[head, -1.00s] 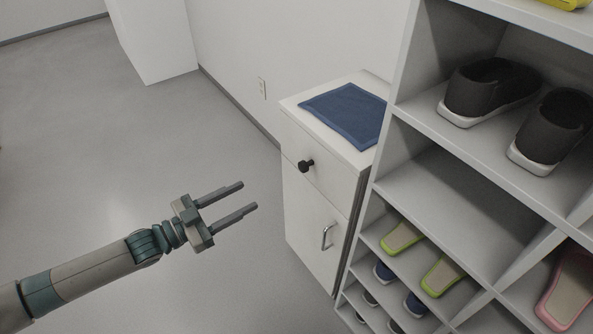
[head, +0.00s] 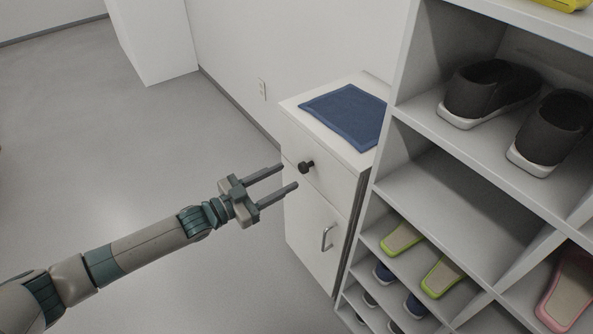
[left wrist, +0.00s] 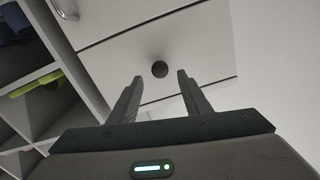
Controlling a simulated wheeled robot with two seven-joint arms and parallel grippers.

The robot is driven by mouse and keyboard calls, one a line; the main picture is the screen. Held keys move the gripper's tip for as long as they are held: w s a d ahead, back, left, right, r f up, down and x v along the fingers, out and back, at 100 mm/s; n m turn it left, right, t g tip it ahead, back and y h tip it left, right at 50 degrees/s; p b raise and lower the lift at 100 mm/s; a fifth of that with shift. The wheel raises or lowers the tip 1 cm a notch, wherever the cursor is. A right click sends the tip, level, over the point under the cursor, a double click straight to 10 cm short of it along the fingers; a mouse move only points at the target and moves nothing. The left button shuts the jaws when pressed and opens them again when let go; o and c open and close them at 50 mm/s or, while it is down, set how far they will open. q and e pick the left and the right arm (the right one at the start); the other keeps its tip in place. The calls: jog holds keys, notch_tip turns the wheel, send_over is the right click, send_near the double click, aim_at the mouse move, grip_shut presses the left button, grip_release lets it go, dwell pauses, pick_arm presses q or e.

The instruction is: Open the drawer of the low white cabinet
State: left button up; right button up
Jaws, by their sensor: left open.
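The low white cabinet (head: 313,226) stands against the wall, beside the shoe rack. Its drawer (head: 325,172) is at the top and looks closed, with a round black knob (head: 306,167). My left gripper (head: 291,176) is open and empty, its fingers pointing at the drawer front just left of the knob in the head view. In the left wrist view the knob (left wrist: 160,69) lies beyond the fingertips and between them, with a gap; the fingers (left wrist: 158,78) do not touch it. My right gripper is not in view.
Below the drawer is a door with a metal bar handle (head: 327,237). A blue cloth (head: 345,114) lies on the cabinet top. A shoe rack (head: 452,196) with several shoes stands close on the right. The grey floor (head: 130,170) to the left is clear.

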aim_at(301, 169)
pick_arm(q)
jog(key=shift+x, duration=2.7)
grip_shut()
